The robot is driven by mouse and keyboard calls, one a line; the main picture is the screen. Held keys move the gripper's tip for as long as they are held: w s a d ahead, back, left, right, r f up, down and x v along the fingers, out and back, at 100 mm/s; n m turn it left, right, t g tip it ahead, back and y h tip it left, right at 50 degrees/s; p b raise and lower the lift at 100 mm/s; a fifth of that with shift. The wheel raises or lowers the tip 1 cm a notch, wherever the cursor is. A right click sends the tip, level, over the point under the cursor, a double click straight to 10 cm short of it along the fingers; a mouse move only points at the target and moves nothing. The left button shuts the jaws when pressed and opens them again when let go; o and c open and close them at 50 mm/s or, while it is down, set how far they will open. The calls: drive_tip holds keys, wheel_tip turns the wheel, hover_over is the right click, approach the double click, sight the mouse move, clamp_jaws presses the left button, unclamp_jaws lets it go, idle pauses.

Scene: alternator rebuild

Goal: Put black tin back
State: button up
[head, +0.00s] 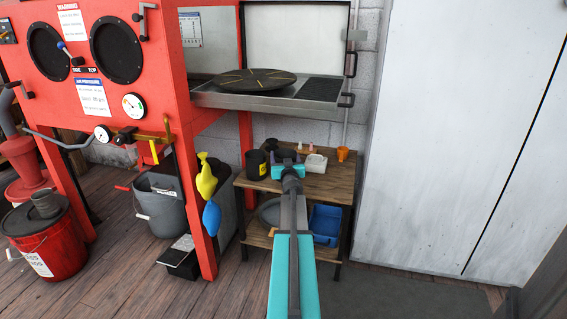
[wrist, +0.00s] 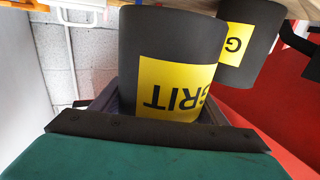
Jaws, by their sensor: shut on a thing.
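A black tin with a yellow GRIT label (wrist: 172,60) is between the jaws of my gripper (wrist: 165,112) in the wrist view, where the picture is upside down. My gripper (head: 288,163) is shut on it over the wooden shelf's top board (head: 318,187). In the head view the held tin is mostly hidden behind my gripper. I cannot tell whether its base touches the board. A second black tin with a yellow label (head: 256,165) stands on the board just left of my gripper; it also shows in the wrist view (wrist: 246,38), close to the held tin.
A white container (head: 316,163) and an orange cup (head: 343,153) stand right of my gripper. A blue tray (head: 325,224) is on the lower shelf. A metal tray with a black disc (head: 255,78) overhangs behind. The red cabinet (head: 190,110) stands left.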

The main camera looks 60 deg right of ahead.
drive_tip(key=shift+s+d+x, duration=0.1)
drive_tip(key=shift+s+x, duration=0.05)
drive_tip(key=shift+x, duration=0.7)
drive_tip(key=shift+s+d+x, duration=0.15)
drive_tip(key=shift+x, duration=0.7)
drive_tip(key=shift+f+b, duration=0.25)
drive_tip(key=shift+b, duration=0.05)
drive_tip(key=shift+f+b, duration=1.3)
drive_tip(key=shift+f, duration=0.4)
drive_tip(key=o, duration=2)
drive_tip(key=shift+f, duration=0.1)
drive_tip(key=shift+c, duration=0.2)
drive_tip(key=shift+s+a, duration=0.1)
drive_tip(key=shift+r+p+v, duration=0.25)
drive_tip(key=shift+p+v, duration=0.15)
drive_tip(key=shift+v, duration=0.85)
drive_tip(key=p+v, duration=0.2)
drive_tip(key=v, duration=0.7)
drive_tip(key=shift+a+f, duration=0.1)
